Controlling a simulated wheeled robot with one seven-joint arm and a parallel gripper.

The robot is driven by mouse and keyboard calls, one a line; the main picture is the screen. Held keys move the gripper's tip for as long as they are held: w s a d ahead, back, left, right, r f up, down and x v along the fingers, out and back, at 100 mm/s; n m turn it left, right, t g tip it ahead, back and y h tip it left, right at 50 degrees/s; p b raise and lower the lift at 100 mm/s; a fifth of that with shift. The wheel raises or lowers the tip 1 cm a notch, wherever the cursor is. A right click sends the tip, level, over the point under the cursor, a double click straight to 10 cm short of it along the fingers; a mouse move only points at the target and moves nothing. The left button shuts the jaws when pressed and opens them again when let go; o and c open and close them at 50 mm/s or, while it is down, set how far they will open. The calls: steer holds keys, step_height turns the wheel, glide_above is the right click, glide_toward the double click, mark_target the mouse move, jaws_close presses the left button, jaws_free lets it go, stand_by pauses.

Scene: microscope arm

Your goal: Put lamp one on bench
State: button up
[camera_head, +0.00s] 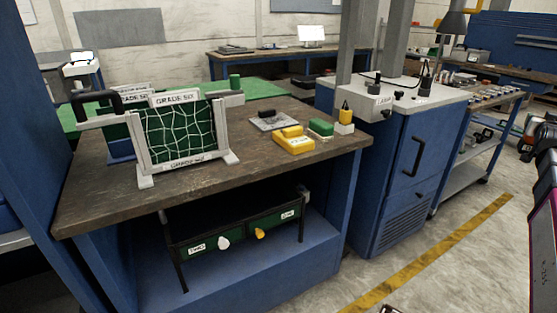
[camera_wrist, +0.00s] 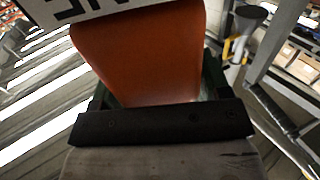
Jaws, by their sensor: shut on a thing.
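My gripper (camera_wrist: 156,92) is shut on an orange tapered body (camera_wrist: 140,50) in the wrist view. A white label with black letters (camera_wrist: 75,10) crosses its top and is cut off, so I cannot read it whole; I take the held thing to be lamp one. Green finger parts show on both sides of it, behind a black bar. The bench (camera_head: 95,205) has a worn brown top and blue sides, at the left and middle of the head view. The gripper and the held thing are not clearly visible in the head view.
On the bench stand a grey frame with green netting (camera_head: 178,135), a yellow block (camera_head: 294,142) and a green block (camera_head: 320,127). The front middle of the top is bare. A dark labelled rack (camera_head: 235,238) sits below. A blue cabinet (camera_head: 400,180) stands to the right.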

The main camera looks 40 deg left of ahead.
steer(key=s+a+r+n+g+y, duration=0.15)
steer(key=s+a, duration=0.25)
steer(key=a, duration=0.8)
steer(key=s+a+n+y, duration=0.25)
steer(key=s+a, duration=0.25)
steer(key=a, duration=0.8)
steer(key=s+a+r+n+g+y, duration=0.1)
steer(key=s+a+y, duration=0.25)
steer(key=a, duration=0.85)
steer(key=s+a+r+n+g+y, duration=0.2)
steer(key=s+a+n+y, duration=0.15)
steer(key=s+a, duration=1.55)
steer(key=s+a+r+n+g+y, duration=0.15)
steer(key=s+a, duration=0.35)
steer(key=s, duration=0.7)
steer(key=s+a+r+n+g+y, duration=0.1)
steer(key=s+a+n+g+y, duration=0.3)
steer(key=s, duration=0.8)
steer(key=s+a+r+m+g, duration=0.1)
steer(key=s+a, duration=0.5)
steer(key=s, duration=0.6)
steer(key=w+a+f, duration=0.2)
steer(key=w+f, duration=0.8)
steer(key=shift+w+a+f, duration=0.35)
steer(key=shift+f, duration=0.05)
steer(key=shift+f, duration=0.6)
